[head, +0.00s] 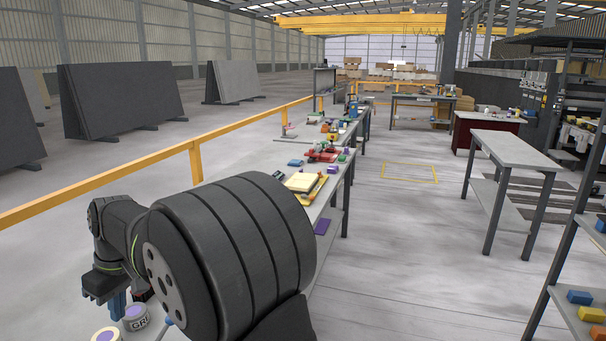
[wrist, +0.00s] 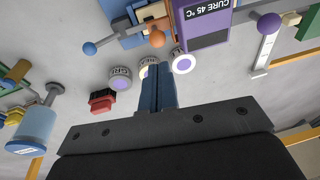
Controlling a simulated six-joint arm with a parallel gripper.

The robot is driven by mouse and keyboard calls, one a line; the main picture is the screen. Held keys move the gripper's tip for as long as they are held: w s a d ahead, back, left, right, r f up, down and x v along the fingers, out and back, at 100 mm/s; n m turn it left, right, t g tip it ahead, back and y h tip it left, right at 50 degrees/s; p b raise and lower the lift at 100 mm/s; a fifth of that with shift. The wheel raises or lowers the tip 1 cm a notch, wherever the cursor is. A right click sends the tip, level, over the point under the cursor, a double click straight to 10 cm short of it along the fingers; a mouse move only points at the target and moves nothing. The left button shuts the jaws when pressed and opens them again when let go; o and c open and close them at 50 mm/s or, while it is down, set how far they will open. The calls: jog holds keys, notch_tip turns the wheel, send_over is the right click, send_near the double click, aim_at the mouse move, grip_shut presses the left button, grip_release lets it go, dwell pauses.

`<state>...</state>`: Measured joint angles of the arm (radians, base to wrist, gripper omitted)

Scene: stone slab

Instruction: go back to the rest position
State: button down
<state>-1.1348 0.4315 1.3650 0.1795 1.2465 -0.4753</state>
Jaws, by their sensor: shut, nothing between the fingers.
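My gripper (head: 118,304) is at the lower left of the head view, pointing down above the bench next to small round tins. In the wrist view my gripper (wrist: 158,72) shows two blue fingers together, with nothing held between them. A tin with a purple top (wrist: 120,80) is left of the fingertips, and another (wrist: 182,62) is to their right. A third tin (wrist: 146,66) is partly hidden behind the fingertips. My own dark arm covers much of the near bench in the head view.
A purple box marked CURE 45 °C (wrist: 207,30) stands near the fingers, with a red block (wrist: 102,100) to their left and a blue cylinder (wrist: 34,128) farther left. A yellow rail (head: 195,160) runs along the bench. Open floor (head: 400,230) lies to the right.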

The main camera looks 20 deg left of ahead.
notch_tip(320, 180, up, 10)
jog(key=w+d, duration=0.1)
jog(key=d, duration=0.1)
jog(key=shift+h, duration=0.4)
jog(key=shift+s+a+f, duration=0.1)
jog(key=shift+s+a, duration=0.2)
jog(key=shift+s, duration=0.4)
jog(key=shift+s+a+f, duration=0.15)
jog(key=shift+s+a, duration=0.1)
jog(key=shift+s, duration=0.4)
jog(key=shift+s+a+f, duration=0.1)
jog(key=shift+s+a, duration=0.2)
jog(key=shift+s, duration=0.4)
